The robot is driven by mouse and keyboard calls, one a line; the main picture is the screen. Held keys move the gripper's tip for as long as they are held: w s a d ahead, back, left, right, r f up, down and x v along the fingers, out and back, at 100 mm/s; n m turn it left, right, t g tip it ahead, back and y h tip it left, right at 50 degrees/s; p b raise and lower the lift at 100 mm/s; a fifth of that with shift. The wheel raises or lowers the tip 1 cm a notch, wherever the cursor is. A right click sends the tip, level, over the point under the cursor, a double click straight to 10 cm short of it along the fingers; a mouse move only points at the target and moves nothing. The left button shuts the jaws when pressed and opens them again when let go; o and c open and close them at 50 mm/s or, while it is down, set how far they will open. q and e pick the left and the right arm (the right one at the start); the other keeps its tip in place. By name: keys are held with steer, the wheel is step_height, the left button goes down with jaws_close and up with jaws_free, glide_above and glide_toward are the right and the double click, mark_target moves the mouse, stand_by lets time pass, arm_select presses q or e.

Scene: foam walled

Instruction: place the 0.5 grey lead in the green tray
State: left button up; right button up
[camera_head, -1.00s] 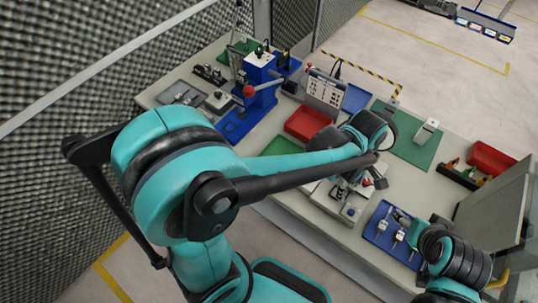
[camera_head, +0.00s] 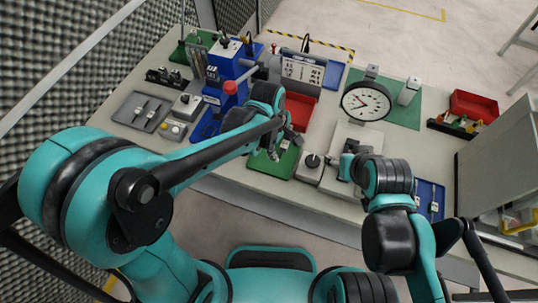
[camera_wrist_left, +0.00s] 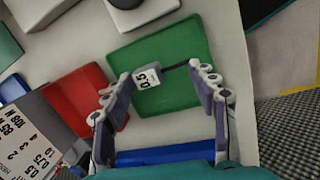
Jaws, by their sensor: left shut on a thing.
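The green tray (camera_head: 287,165) lies near the front edge of the bench. It also shows in the left wrist view (camera_wrist_left: 185,38). My left gripper (camera_head: 280,145) is over this tray. In the left wrist view my left gripper (camera_wrist_left: 163,84) has its fingers on either side of the 0.5 grey lead (camera_wrist_left: 147,77), shut on it. The lead has a pale block marked 0.5 and a thin dark part reaching the right finger. It is over the tray; its height above it is hard to tell. My right gripper (camera_head: 346,166) is by a pale fixture, its fingers unclear.
A red tray (camera_head: 300,106) lies behind the green tray, with a chart board (camera_head: 302,70) behind it. A round dial (camera_head: 366,101) stands right of it. A blue press (camera_head: 228,68) stands to the left. A blue tray (camera_head: 437,189) holds labelled pieces at right.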

mark_target(270, 159)
arm_select(q)
steer(key=a+f, duration=0.2)
steer(key=a, duration=0.1)
steer(key=shift+w+a+b, duration=0.1)
steer(key=shift+w+b, duration=0.1)
steer(key=shift+b, duration=0.1)
steer(key=shift+f+b, duration=0.85)
steer(key=shift+f, duration=1.15)
steer(key=shift+f, duration=0.1)
steer(key=o, duration=0.8)
